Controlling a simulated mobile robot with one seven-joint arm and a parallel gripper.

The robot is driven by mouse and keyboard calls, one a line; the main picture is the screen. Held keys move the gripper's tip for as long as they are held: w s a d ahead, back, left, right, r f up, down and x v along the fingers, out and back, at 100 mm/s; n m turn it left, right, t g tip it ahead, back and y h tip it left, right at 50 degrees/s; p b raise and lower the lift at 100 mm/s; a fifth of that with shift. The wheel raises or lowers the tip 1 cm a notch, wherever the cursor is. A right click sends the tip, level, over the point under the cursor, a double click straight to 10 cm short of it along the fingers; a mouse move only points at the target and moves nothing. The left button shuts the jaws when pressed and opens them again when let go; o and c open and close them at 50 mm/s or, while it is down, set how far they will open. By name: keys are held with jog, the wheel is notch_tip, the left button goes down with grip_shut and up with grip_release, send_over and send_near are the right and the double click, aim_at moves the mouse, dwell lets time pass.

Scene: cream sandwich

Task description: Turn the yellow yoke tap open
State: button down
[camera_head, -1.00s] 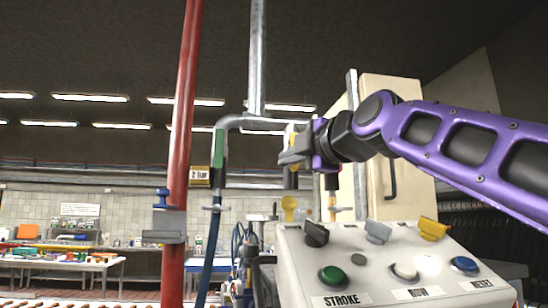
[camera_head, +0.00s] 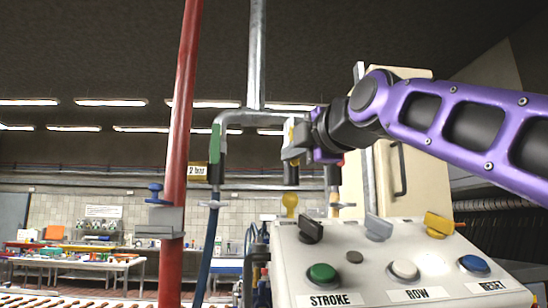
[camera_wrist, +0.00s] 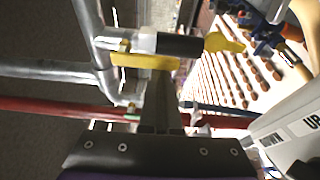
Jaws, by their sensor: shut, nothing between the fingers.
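The yellow yoke tap's bar handle (camera_wrist: 145,61) lies along the metal pipe fitting in the wrist view, above a black sleeve (camera_wrist: 184,45) that ends in a yellow piece (camera_wrist: 224,43). In the head view a sliver of the yellow handle (camera_head: 290,130) shows behind my gripper, and the yellow end piece (camera_head: 290,203) hangs below the black sleeve (camera_head: 291,175). My gripper (camera_head: 289,155) is shut and empty. In the wrist view its fingers (camera_wrist: 159,80) reach up to the handle's edge; I cannot tell whether they touch it.
A grey control panel (camera_head: 330,255) with buttons and switches stands below my arm. A red pipe (camera_head: 184,120) and a grey pipe (camera_head: 257,60) rise at left and centre. A cream cabinet (camera_head: 415,180) is behind my arm. Workbenches (camera_head: 90,258) stand far back.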

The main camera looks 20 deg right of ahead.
jog(key=shift+s+d, duration=0.15)
jog(key=shift+d, duration=0.05)
dwell(0.3)
jog(key=s+b, duration=0.1)
jog(key=s, duration=1.6)
jog(key=shift+d+b, duration=0.3)
jog(key=shift+b, duration=0.05)
